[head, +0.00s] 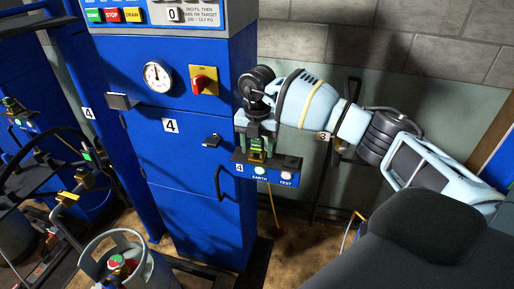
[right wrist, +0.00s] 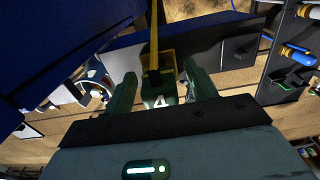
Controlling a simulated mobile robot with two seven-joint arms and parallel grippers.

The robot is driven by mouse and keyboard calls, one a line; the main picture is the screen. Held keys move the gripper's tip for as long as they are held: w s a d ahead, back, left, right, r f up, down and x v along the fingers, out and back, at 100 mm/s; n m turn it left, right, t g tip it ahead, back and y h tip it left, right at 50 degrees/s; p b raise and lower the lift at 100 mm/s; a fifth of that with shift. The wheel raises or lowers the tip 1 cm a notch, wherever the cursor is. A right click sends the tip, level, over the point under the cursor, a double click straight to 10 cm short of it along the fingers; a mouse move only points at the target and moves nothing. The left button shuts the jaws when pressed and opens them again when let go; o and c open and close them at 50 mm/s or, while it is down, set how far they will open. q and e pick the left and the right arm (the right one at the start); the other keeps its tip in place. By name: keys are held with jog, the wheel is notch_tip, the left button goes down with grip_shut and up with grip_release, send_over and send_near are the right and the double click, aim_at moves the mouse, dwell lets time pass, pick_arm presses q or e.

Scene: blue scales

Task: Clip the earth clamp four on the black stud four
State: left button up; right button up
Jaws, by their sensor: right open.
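The fingers stand apart on both sides, with gaps visible. In the head view my right gripper (head: 257,148) points down over the small earth panel (head: 240,168) marked 4 on the blue scale cabinet. The clamp is mostly hidden there behind the fingers. I cannot make out black stud four. My left gripper is not in view.
The blue cabinet (head: 171,175) carries a gauge (head: 157,77), a red switch (head: 198,83) and a handle. A gas cylinder (head: 126,262) stands at the lower left. Another station with a dark hoop is at the far left. A grey wall (head: 420,55) is behind my arm.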

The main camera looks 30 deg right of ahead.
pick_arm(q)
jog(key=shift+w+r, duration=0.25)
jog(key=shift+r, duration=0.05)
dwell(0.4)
